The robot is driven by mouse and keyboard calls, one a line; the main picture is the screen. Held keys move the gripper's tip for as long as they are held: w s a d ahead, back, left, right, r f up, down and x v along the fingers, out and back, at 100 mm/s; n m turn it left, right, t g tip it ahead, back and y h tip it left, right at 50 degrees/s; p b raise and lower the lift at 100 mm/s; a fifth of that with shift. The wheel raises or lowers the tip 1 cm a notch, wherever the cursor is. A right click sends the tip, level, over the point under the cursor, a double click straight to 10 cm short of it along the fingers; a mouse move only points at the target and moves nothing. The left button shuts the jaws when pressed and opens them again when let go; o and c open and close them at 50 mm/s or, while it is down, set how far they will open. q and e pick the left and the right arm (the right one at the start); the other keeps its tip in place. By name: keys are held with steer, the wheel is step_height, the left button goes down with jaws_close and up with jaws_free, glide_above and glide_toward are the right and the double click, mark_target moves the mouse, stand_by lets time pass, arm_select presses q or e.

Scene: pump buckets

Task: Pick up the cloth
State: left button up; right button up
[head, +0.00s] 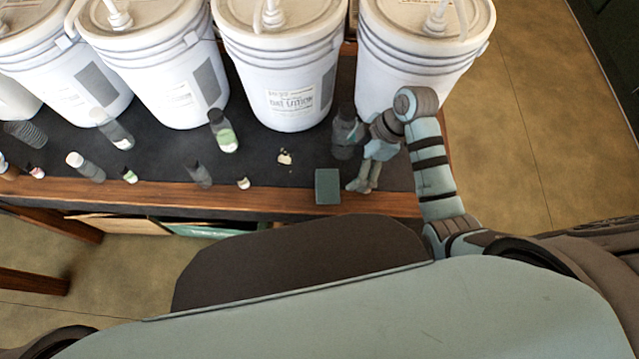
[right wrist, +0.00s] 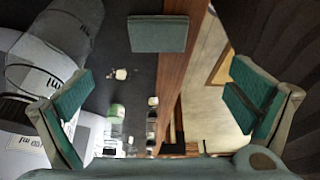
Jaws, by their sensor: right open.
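The cloth (head: 327,186) is a small dark green folded square lying at the front edge of the table, partly over the wooden rim. In the right wrist view the cloth (right wrist: 158,33) is near the top centre, beyond the line between the fingers. My right gripper (head: 362,184) is just to the right of the cloth, pointing down over the table front. In the right wrist view my right gripper (right wrist: 160,98) has its green-padded fingers wide apart with nothing between them. The cloth appears apart from the fingers. My left gripper is not in view.
Large white pump buckets (head: 286,60) stand along the back of the dark table (head: 262,172). A dark bottle (head: 345,132) stands close behind my right gripper. A green-labelled bottle (head: 222,132) and several smaller bottles are to the left. A small pale crumpled item (head: 285,157) lies left of the cloth.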

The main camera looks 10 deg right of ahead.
mark_target(328, 185)
steer(key=b+x, duration=0.3)
steer(key=x, duration=1)
steer(key=shift+w+f, duration=0.15)
steer(key=shift+f, duration=0.1)
steer(key=c, duration=1)
